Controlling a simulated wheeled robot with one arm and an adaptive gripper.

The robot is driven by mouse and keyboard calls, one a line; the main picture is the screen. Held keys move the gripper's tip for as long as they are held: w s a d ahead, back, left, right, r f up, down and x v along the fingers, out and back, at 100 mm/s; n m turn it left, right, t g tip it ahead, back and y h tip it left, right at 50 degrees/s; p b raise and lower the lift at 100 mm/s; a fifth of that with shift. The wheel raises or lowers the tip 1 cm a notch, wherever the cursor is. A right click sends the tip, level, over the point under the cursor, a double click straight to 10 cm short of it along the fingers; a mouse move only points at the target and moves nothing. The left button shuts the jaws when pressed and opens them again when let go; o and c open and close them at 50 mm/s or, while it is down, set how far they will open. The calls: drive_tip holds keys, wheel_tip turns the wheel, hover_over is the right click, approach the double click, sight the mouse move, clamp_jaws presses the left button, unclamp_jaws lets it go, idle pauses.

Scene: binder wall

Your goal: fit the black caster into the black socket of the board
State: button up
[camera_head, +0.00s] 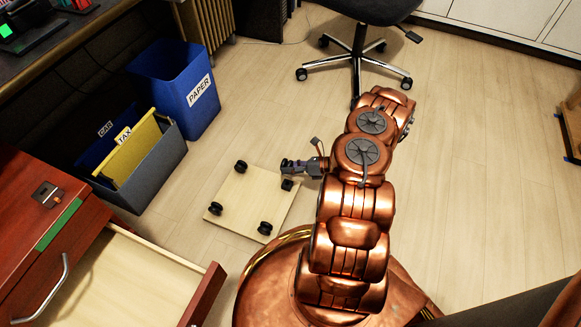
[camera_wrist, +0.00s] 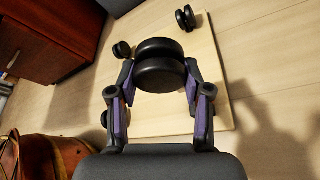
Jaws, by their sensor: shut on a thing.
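My gripper (camera_wrist: 160,92) is shut on a black caster (camera_wrist: 160,66), whose dark rounded wheels sit between the fingertips. In the head view, my gripper (camera_head: 290,167) reaches in from the right over the board's upper right corner, and the held caster (camera_head: 287,184) shows just below it. The pale wooden board (camera_head: 240,202) lies on the floor. Other black casters stand at its upper left (camera_head: 241,167), left (camera_head: 213,209) and lower right (camera_head: 265,228) corners. I cannot make out the black socket, nor whether the held caster touches the board.
Blue paper bin (camera_head: 185,95) and a grey bin (camera_head: 150,170) with blue and yellow dividers stand to the left. An open drawer (camera_head: 140,275) juts out at lower left. A swivel chair (camera_head: 358,55) stands at the back. The floor right of my arm is clear.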

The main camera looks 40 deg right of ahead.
drive_tip(key=b, duration=0.3)
hover_over(291, 185)
drive_tip(key=shift+w+f, duration=0.15)
drive_tip(key=shift+f, duration=2.8)
drive_tip(key=shift+f+b, duration=1.45)
drive_tip(key=shift+f, duration=0.2)
drive_tip(key=o, duration=1.3)
drive_tip(key=shift+c, duration=0.2)
drive_tip(key=v, duration=1.2)
drive_tip(key=shift+a+r, duration=0.1)
